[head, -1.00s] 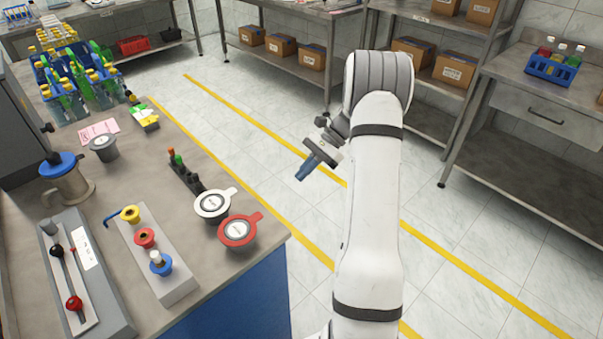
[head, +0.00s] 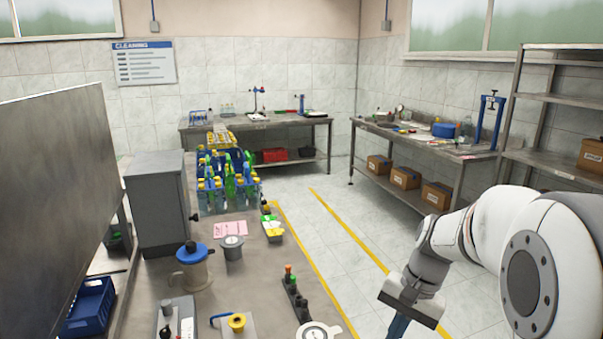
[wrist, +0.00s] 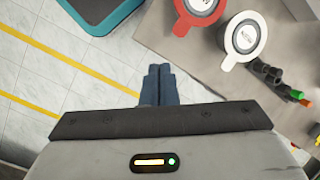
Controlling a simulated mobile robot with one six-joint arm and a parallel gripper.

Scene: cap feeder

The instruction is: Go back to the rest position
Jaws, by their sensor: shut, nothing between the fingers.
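My gripper (head: 398,327) hangs at the lower right of the head view, over the floor to the right of the workbench (head: 262,292). Its blue fingers also show in the wrist view (wrist: 159,72), close together with nothing between them. They point down and are apart from the bench and everything on it. The fingertips are partly cut off by the bottom edge of the head view.
On the bench are a white-rimmed round lid (head: 318,331), a small dark rack (head: 296,297), a blue-lidded jug (head: 193,268) and a crate of bottles (head: 228,190). A red-rimmed lid (wrist: 200,8) shows in the wrist view. The tiled floor (head: 335,225) beyond is clear.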

